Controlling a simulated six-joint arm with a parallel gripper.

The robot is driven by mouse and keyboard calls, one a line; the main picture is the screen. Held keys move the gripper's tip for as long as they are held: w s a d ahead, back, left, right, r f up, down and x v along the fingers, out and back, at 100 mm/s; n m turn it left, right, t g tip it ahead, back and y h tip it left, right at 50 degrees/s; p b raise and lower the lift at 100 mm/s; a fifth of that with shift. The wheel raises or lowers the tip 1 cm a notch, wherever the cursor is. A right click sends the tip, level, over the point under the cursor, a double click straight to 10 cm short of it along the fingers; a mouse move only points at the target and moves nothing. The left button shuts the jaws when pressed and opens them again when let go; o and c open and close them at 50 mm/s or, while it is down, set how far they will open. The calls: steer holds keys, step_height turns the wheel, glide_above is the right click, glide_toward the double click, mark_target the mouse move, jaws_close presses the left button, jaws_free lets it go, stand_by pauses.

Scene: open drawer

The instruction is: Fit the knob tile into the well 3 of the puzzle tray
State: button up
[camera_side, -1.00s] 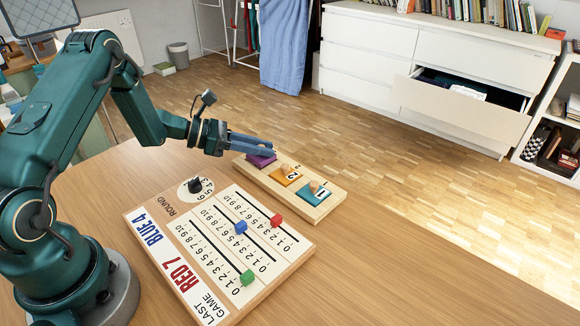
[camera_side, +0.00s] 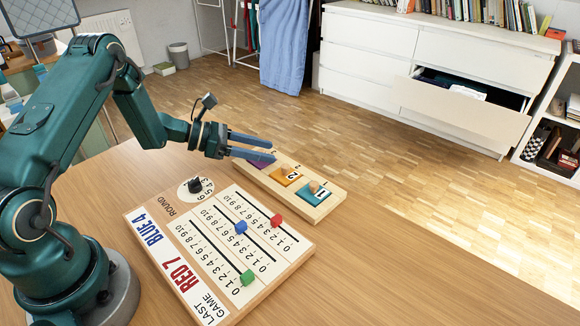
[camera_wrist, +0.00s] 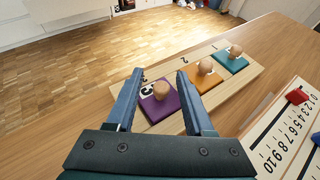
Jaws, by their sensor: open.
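The puzzle tray (camera_side: 325,208) is a pale wooden board holding three knobbed tiles in a row. The purple knob tile (camera_wrist: 170,113) lies at the 3 end of the tray, its round wooden knob pointing up; I cannot tell whether it sits flush in well 3. The numeral 3 shows at its edge. An orange tile (camera_side: 286,177) lies at 2 and a teal tile (camera_side: 311,199) at 1. My gripper (camera_wrist: 159,72) is open, with its fingers apart on either side of the purple tile's knob. In the side view my gripper (camera_side: 273,151) partly hides the purple tile.
A scoreboard (camera_side: 220,250) with red, blue and green sliders and a black dial lies beside the tray on the wooden table. Open table lies to the right. A white dresser (camera_side: 420,75) with a pulled-out drawer stands across the floor.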

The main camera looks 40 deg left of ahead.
steer(key=v, duration=1.1)
steer(key=shift+s+a+r, duration=0.2)
steer(key=shift+s+a, duration=0.05)
steer(key=s+d+r+m+g, duration=0.3)
steer(key=d+m+g, duration=0.1)
steer(key=d+m, duration=0.25)
steer(key=s+d+r+m+g, duration=0.2)
steer(key=d+r+m+g, duration=0.1)
steer(key=d+m, duration=0.35)
steer(key=s+d+r+m+t+y, duration=0.2)
steer(key=s+r+m+y, duration=0.1)
steer(key=s+m+y, duration=0.5)
steer(key=s+m, duration=0.3)
steer(key=m, duration=0.4)
steer(key=shift+s+r+y, duration=0.3)
steer(key=shift+s+r, duration=0.05)
